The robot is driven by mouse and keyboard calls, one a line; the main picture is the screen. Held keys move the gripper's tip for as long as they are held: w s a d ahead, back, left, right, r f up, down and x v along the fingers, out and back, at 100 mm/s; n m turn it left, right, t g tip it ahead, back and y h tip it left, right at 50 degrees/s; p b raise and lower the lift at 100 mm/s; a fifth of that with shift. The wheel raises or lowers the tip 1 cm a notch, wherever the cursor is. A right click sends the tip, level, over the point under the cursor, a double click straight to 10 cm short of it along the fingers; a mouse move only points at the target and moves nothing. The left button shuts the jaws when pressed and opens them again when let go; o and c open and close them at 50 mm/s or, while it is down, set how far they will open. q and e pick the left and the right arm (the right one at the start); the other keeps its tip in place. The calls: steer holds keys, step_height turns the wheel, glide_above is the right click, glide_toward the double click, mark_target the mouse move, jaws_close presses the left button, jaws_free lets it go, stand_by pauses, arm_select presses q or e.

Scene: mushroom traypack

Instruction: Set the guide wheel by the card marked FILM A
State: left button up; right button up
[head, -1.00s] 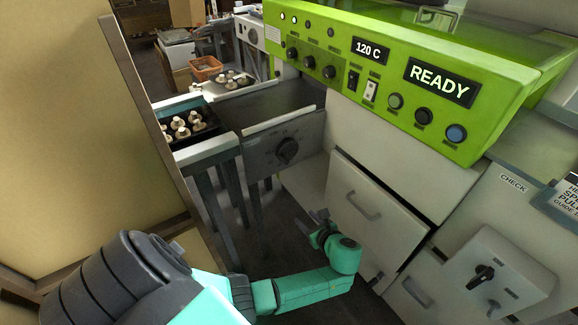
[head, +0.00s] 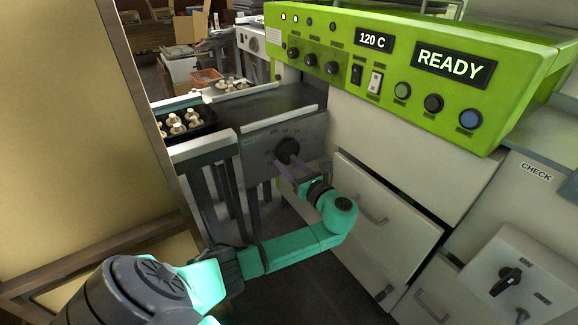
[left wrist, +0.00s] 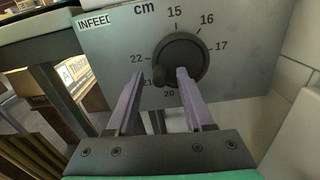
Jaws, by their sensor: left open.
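The guide wheel (left wrist: 183,57) is a round black dial on the grey infeed panel, marked in cm from 15 round to 22. A dark lobe at its lower left lies near the 21 mark. The wheel also shows in the head view (head: 287,149). My left gripper (left wrist: 158,72) is open at the panel. In the wrist view its right finger overlaps the wheel's face and its left finger is left of the wheel, with the lobe between them. Contact cannot be told. No card marked FILM A can be read. My right gripper is not in view.
The green machine housing (head: 400,75) with READY and 120 C displays overhangs on the right. White drawers (head: 385,225) stand right of my forearm. A black tray (head: 188,128) of mushrooms is left of the panel. A switch box (head: 510,262) is at lower right.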

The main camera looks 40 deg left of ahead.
arm_select(q)
jaws_close()
